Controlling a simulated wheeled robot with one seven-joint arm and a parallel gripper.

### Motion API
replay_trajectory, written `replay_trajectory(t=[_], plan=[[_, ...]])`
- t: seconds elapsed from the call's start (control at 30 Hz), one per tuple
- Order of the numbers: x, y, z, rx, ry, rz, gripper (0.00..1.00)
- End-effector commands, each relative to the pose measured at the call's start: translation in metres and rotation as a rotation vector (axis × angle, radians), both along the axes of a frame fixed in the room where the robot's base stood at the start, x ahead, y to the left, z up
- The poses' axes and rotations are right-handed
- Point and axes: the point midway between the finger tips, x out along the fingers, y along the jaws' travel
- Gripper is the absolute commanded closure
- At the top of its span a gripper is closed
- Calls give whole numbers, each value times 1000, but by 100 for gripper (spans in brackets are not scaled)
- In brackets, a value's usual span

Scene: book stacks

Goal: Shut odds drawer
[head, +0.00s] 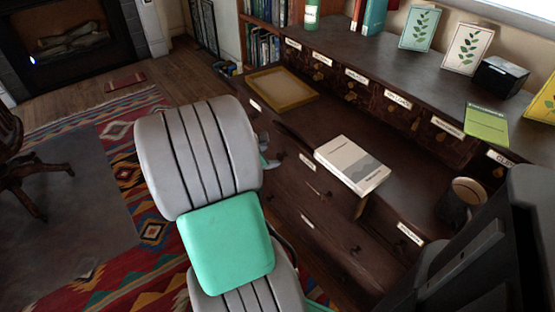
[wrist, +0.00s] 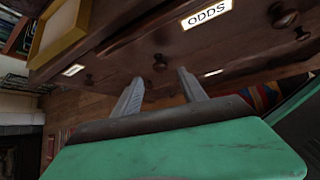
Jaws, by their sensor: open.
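The odds drawer (wrist: 238,30) shows at the top of the wrist view, with its white ODDS label (wrist: 206,14) and dark round knobs. Its front seems to stand out a little from the dark desk, but how far I cannot tell. In the head view the label that is probably its own (head: 307,158) is too small to read. My gripper (wrist: 160,88) is open and empty, its two grey fingers apart and pointing at the drawer fronts, below and left of the ODDS label. In the head view my gripper (head: 268,152) is partly hidden behind my arm, just left of the desk front.
A yellow tray (head: 283,103) and a white-grey book (head: 352,165) lie on the desk top. A dark mug (head: 462,203) stands at the right. Other labelled drawers (head: 318,212) are below. Patterned rug (head: 105,200) and open floor lie left; a chair (head: 20,160) stands at far left.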

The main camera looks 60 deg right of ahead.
Motion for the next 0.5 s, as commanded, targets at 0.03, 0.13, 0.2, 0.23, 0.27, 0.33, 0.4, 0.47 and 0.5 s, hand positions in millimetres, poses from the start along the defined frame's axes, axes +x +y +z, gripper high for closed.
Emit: replay_trajectory(t=[0.03, 0.13, 0.2, 0.23, 0.27, 0.33, 0.4, 0.47, 0.5], plan=[[-2, -5, -6, 0, 6, 0, 51], [-5, -17, -20, 3, 5, -3, 51], [-7, -28, -30, 2, 4, -4, 51], [-8, -32, -34, 3, 4, -2, 51], [-8, -36, -37, 3, 3, -3, 51], [-9, -44, -44, 2, 2, -3, 51], [-10, -50, -49, 3, 2, -2, 51], [-10, -53, -50, 3, 1, 0, 51], [-10, -54, -50, 2, 0, 1, 51]])
